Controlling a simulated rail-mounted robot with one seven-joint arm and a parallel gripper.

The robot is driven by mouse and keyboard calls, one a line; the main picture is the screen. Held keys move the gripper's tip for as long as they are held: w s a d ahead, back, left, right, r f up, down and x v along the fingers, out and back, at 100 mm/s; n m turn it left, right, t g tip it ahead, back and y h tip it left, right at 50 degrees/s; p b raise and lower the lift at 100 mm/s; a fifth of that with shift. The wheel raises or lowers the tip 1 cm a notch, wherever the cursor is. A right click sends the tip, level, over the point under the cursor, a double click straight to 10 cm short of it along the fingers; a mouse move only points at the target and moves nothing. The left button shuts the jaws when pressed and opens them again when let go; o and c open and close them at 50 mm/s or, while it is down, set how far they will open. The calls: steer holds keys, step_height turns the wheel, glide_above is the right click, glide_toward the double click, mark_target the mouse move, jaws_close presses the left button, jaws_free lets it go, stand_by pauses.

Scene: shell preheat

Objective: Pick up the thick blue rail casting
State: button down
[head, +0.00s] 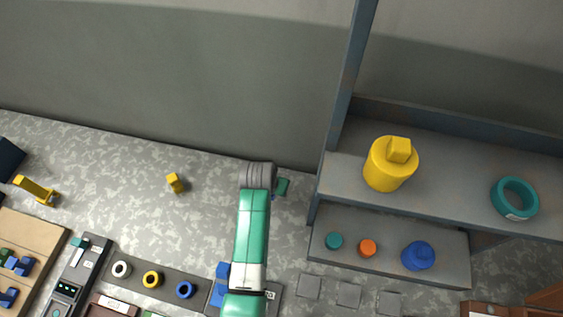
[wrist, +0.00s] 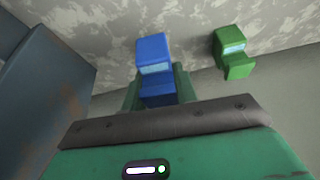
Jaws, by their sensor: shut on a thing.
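The blue rail casting (wrist: 153,60), a stepped block with a pale label, stands between the green fingers of my gripper (wrist: 156,86) in the wrist view. My gripper is shut on it, and its lower part is partly hidden by the gripper body. I cannot tell whether it is clear of the surface. In the head view my arm covers most of the gripper; only a small green and blue patch shows beside the arm's end. A similar green casting (wrist: 232,52) lies apart, to the right in the wrist view.
A shelf unit (head: 345,200) stands right of my arm, with a yellow lidded cylinder (head: 385,172) and a teal ring (head: 515,198) on top. Its post (wrist: 45,85) is close on the left in the wrist view. A yellow block (head: 175,182) lies left of my arm with bare surface around it.

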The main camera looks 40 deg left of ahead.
steer(key=s+p, duration=0.2)
steer(key=s, duration=0.1)
steer(key=s+d+r+p, duration=0.1)
steer(key=s+p, duration=0.1)
steer(key=s, duration=0.1)
steer(key=s+p, duration=0.2)
steer(key=shift+s+d+r, duration=0.15)
steer(key=shift+s+d, duration=0.2)
steer(key=shift+s, duration=0.4)
